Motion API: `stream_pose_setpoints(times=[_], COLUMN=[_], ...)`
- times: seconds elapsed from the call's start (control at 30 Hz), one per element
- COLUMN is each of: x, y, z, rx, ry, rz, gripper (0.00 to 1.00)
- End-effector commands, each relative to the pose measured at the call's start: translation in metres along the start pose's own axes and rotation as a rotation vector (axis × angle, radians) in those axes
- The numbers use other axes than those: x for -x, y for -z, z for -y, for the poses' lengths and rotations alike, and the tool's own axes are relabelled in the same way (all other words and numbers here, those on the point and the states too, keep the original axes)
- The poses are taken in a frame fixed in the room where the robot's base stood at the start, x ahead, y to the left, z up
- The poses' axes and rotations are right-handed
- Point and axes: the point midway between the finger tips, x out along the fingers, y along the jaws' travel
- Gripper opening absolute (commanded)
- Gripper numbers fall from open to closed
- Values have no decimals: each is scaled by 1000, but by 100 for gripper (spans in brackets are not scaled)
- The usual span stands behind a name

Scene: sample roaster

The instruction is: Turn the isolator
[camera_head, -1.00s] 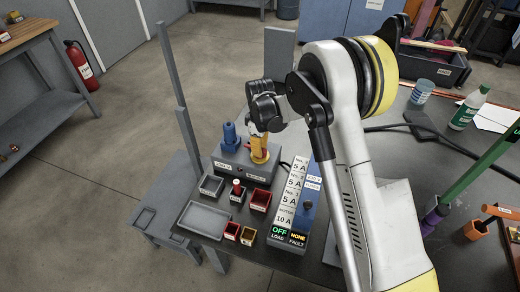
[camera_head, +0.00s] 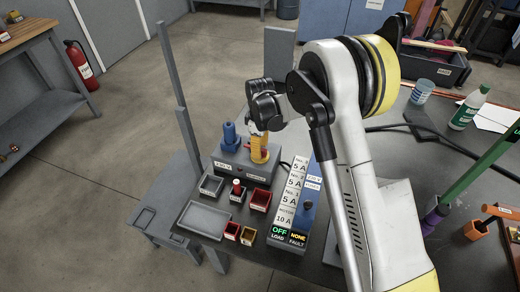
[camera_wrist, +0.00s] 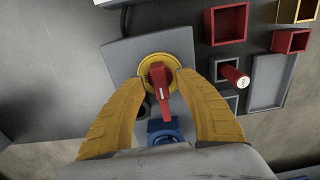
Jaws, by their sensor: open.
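The isolator has a red handle (camera_wrist: 160,88) on a yellow round plate (camera_wrist: 152,66), set on a grey box (camera_wrist: 117,56) in the wrist view. The handle points down in that picture, toward a blue part (camera_wrist: 163,132). My gripper (camera_wrist: 161,82) is open, with one yellow finger on each side of the handle. The fingertips lie close to the yellow plate; I cannot tell whether they touch the handle. In the head view my gripper (camera_head: 260,150) is over the grey box (camera_head: 240,166), and its fingers largely hide the isolator.
A blue upright part (camera_head: 230,136) stands left of my gripper on the box. Small red bins (camera_head: 260,200), a grey tray (camera_head: 203,220) and a red-topped piece (camera_head: 237,188) lie in front. A labelled panel reading "OFF LOAD" and "NONE FAULT" (camera_head: 288,236) stands to the right.

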Motion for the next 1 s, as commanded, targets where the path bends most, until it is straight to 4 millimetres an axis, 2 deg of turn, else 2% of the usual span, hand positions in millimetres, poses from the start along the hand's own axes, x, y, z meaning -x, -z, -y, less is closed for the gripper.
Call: stream_pose_setpoints(times=[0.17, 0.4, 0.53, 0.7, 1.0], x=[29, 83, 103, 116, 117], y=[0, 0, 0, 0, 0], z=[0, 0, 0, 0, 0], rx=[0, 0, 0, 0, 0], ry=[0, 0, 0, 0, 0], rz=[0, 0, 0, 0, 0], gripper=[40, 40, 40, 40, 40])
